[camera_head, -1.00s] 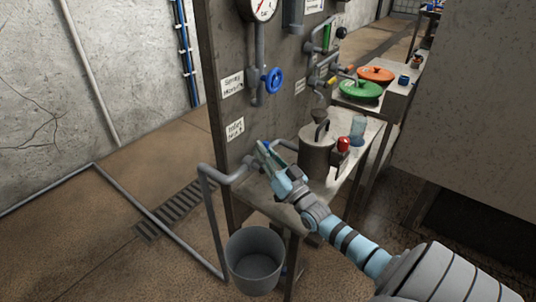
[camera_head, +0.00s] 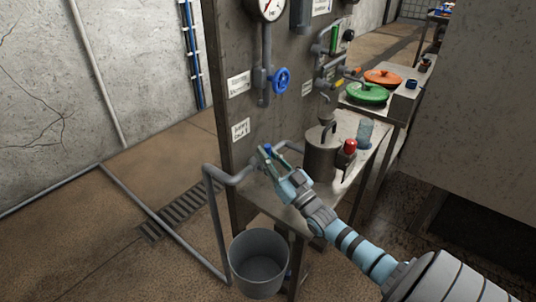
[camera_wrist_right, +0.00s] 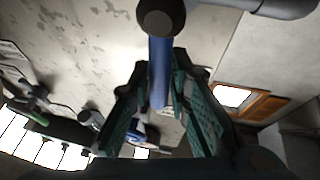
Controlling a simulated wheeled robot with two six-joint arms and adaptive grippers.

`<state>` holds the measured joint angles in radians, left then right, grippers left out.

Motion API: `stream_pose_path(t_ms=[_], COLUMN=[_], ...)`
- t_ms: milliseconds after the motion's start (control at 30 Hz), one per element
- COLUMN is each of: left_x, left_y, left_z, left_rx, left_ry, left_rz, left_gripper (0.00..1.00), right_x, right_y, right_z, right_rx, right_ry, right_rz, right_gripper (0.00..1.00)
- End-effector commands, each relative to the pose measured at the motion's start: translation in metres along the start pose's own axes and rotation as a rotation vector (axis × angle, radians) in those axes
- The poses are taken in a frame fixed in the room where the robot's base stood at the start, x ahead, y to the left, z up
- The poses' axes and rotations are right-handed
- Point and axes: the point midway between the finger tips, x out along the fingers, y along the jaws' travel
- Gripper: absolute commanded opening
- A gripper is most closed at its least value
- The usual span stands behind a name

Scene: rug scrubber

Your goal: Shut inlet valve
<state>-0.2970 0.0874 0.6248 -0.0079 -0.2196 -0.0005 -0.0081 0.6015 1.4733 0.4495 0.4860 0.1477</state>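The inlet valve is a blue lever (camera_head: 268,149) on the grey pipe at the panel's lower edge, below a white label (camera_head: 240,130). In the right wrist view the blue lever (camera_wrist_right: 159,75) hangs from a dark round pivot (camera_wrist_right: 160,15) and reaches down between my fingers. My right gripper (camera_head: 272,155) is at the lever, coming from the lower right. Its two teal fingers (camera_wrist_right: 160,100) are apart, one on each side of the lever, with gaps visible. My left gripper is not in view.
A blue round handwheel (camera_head: 281,80) sits higher on the panel. A metal table (camera_head: 345,185) carries a grey canister (camera_head: 320,155), a red-topped item (camera_head: 349,147) and a glass (camera_head: 365,131). A bucket (camera_head: 258,265) stands on the floor below the pipe.

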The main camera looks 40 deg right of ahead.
Motion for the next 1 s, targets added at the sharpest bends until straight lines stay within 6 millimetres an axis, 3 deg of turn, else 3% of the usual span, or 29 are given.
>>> stream_pose_path(t_ms=[67,367,467,567,800,1000], left_x=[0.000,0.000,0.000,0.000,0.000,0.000], left_y=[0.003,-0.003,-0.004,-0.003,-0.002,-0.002], left_z=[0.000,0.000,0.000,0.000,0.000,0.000], left_rx=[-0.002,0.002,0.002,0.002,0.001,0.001], left_ry=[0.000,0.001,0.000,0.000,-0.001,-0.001], left_rz=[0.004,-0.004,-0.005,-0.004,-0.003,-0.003], left_gripper=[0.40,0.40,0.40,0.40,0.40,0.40], right_x=[0.000,0.000,-0.008,-0.029,-0.098,-0.135], right_y=[0.000,0.000,0.000,0.000,0.000,0.001], right_z=[0.000,-0.001,0.000,0.001,-0.027,-0.043], right_rx=[0.001,0.002,0.003,0.002,0.002,0.002], right_ry=[0.001,0.003,0.000,-0.003,-0.004,-0.001], right_rz=[0.000,0.000,-0.001,-0.002,-0.006,-0.002], right_gripper=[0.34,0.34,0.34,0.34,0.34,0.34])
